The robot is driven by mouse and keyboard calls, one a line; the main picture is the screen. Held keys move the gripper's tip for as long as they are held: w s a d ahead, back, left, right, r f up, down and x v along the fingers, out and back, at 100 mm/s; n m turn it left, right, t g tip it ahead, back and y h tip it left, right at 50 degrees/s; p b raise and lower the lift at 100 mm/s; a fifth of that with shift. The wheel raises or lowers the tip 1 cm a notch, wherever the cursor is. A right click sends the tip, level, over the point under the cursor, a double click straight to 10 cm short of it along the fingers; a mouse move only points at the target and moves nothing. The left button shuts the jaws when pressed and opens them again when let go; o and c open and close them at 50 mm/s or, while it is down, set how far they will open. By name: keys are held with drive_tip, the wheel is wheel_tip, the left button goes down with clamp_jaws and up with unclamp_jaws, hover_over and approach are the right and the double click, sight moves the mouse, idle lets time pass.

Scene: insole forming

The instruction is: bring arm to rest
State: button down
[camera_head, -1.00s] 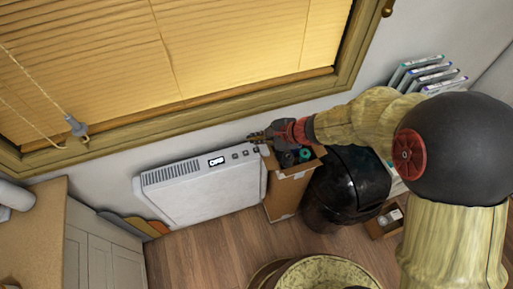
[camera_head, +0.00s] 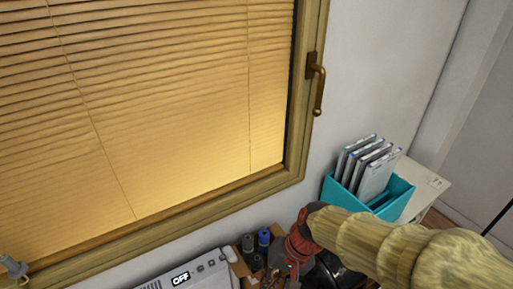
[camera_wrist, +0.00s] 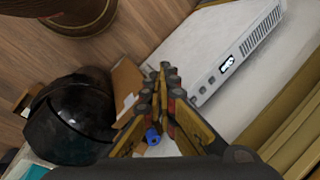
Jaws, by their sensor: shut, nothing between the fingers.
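My gripper (camera_head: 292,276) is at the bottom of the head view, below the red wrist of my outstretched arm, pointing down. In the wrist view its two yellow-and-grey fingers (camera_wrist: 164,72) are brought together with nothing between them. It is in front of the cardboard box (camera_wrist: 125,82) and the white heater (camera_wrist: 195,40). In the head view the heater (camera_head: 205,272) reads OFF on its display, and several dark and blue cylinders (camera_head: 263,240) stand beside my gripper. I cannot tell whether the fingers touch the box.
A teal holder (camera_head: 345,195) with several thin cases (camera_head: 372,168) stands on a white surface (camera_head: 430,185) at right. A window with blinds (camera_head: 150,110) fills the upper left. Wooden floor (camera_wrist: 150,28) shows between things.

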drive_tip(key=s+d+r+t+h, duration=0.2)
drive_tip(key=d+r+t, duration=0.1)
drive_tip(key=d+r, duration=0.4)
drive_tip(key=s+d+r+n+t+h, duration=0.1)
drive_tip(key=s+d+r+t+h, duration=0.1)
drive_tip(key=d+r, duration=0.6)
drive_tip(key=shift+s+d+t, duration=0.2)
drive_tip(key=shift+d+t, duration=0.2)
drive_tip(key=shift+d, duration=0.25)
drive_tip(key=shift+a+r, duration=0.1)
